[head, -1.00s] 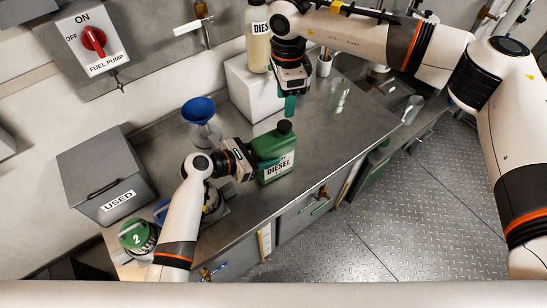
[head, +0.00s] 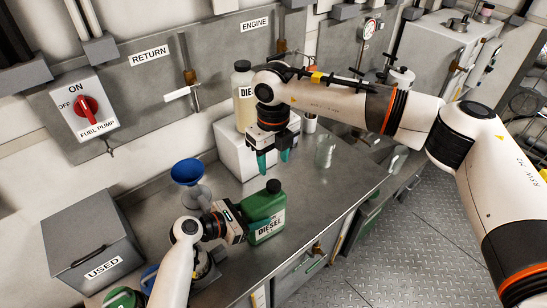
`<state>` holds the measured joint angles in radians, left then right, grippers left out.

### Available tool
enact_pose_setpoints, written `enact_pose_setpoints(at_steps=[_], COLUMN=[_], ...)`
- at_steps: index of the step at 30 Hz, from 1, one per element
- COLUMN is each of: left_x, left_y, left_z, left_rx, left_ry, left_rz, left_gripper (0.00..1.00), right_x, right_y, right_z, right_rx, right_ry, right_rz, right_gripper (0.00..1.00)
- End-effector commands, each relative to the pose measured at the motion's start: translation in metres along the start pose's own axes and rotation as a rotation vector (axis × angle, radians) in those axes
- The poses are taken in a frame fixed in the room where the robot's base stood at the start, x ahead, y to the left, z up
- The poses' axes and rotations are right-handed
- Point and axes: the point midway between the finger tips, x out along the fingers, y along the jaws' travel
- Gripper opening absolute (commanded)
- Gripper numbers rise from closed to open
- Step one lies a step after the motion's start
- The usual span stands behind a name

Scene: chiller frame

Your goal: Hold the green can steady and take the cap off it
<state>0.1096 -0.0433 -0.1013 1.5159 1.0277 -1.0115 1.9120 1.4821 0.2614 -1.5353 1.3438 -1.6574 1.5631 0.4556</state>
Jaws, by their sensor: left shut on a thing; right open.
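The green can (head: 266,208), labelled DIESEL, stands upright on the metal bench. Its black cap (head: 273,186) is on its top. My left gripper (head: 243,222) is shut on the green can from its left side; its fingertips are partly hidden against the can. My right gripper (head: 274,166) is open and empty, with its teal fingers pointing down. In the picture it is just above the cap and apart from it.
A white box (head: 234,155) with a pale DIESEL bottle (head: 243,112) on it stands behind. A blue funnel (head: 187,172) stands left of the can. A grey USED bin (head: 88,240) is at left. A clear glass (head: 325,154) is at right. The bench right of the can is clear.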

Motion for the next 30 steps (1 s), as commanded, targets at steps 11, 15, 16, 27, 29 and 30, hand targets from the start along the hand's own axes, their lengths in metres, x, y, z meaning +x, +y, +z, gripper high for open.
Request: enact_pose_setpoints(at_steps=[11,15,16,27,29,30], left_x=[-0.0001,-0.0001,-0.0001,-0.0001,-0.0001,-0.0001], left_y=[-0.0002,-0.0002,-0.0002,-0.0002,-0.0002,-0.0002], left_z=[0.0008,0.0009,0.0009,0.0010,0.0010,0.0010], left_rx=[0.000,0.000,0.000,0.000,0.000,0.000], left_ry=[-0.002,-0.002,-0.002,-0.002,-0.002,-0.002], left_rz=[-0.001,-0.001,-0.001,-0.001,-0.001,-0.001], left_gripper=[0.00,0.00,0.00,0.00,0.00,0.00], right_x=[0.0005,0.0003,0.0002,0.0009,0.0031,0.0059], right_y=[-0.0003,0.0000,0.0000,0.0002,0.0002,0.0001], right_z=[0.0003,0.0001,0.0000,0.0003,0.0004,0.0005], right_rx=[0.779,1.064,1.121,1.546,1.563,1.569], right_ry=[-0.002,-0.001,0.000,-0.002,-0.002,-0.003], right_rz=[0.000,0.000,0.000,0.001,0.001,0.001], right_gripper=[0.51,0.51,0.51,0.51,0.51,0.51])
